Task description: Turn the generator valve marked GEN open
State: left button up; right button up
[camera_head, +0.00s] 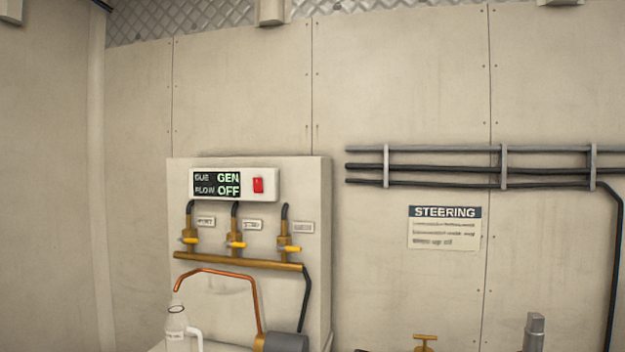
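Three brass valves with yellow handles stand in a row on a cream panel (320,215): a left valve (188,240), a middle valve (236,244) and a right valve (289,248). All three handles lie roughly level, across their upright pipes. The small tag by the left valve (206,222) seems to read PORT and the middle tag (253,225) seems to read STBD. The right tag (303,227) is too blurred to read surely. A display (217,184) above shows GEN and OFF in its right column. Neither gripper is in view.
A red switch (258,185) sits beside the display. A brass manifold (240,261), a copper pipe (254,300), a white bottle (176,325) and a grey cylinder (283,342) are below the valves. Dark pipes (450,169) and a STEERING sign (444,228) are on the right wall.

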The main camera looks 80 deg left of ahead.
aim_at(280, 246)
jog(key=u, duration=3.25)
